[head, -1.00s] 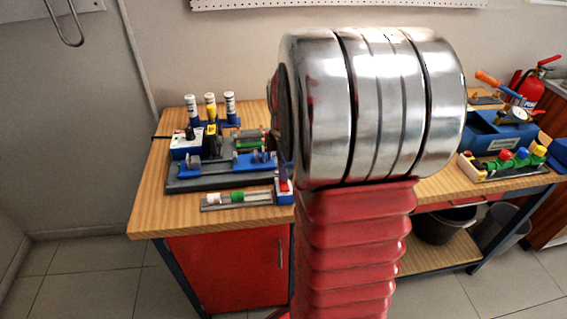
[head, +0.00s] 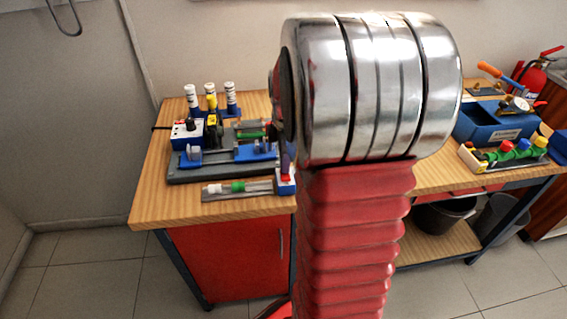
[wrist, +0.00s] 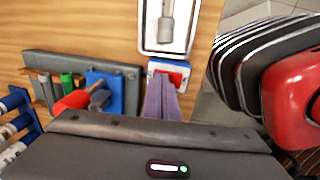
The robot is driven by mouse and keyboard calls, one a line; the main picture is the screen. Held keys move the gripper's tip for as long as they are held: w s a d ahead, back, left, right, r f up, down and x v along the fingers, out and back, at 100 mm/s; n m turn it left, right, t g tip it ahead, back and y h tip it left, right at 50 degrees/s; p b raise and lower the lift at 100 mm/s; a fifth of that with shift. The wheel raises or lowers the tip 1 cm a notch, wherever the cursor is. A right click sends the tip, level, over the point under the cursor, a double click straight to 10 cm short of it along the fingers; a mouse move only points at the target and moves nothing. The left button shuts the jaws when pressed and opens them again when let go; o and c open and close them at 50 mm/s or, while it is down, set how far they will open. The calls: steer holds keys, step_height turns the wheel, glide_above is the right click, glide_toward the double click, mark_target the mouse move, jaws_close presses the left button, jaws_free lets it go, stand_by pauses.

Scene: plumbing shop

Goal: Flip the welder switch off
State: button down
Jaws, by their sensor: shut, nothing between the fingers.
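The welder switch is a small blue-and-white box with a red rocker (wrist: 175,77) in the wrist view. In the head view the box (head: 286,183) sits at the right end of a grey tray on the bench, partly behind my arm. My gripper (wrist: 163,80) is shut and empty, its purplish fingertips over the left part of the rocker. I cannot tell whether they touch it or which way the rocker is tipped. In the head view my arm hides most of the gripper.
The grey tray (head: 212,192) holds a white-and-green cylinder. A blue toolbox (head: 485,127) is at right. The bench's front left (head: 165,210) is clear.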

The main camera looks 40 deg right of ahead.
steer(key=shift+s+a+r, duration=0.15)
steer(key=shift+s+a, duration=0.35)
steer(key=shift+s, duration=0.1)
step_height(320, 180, up, 14)
steer(key=w, duration=0.1)
steer(key=shift+w+d, duration=0.15)
steer(key=shift+d, duration=0.3)
stand_by(0.3)
stand_by(0.5)
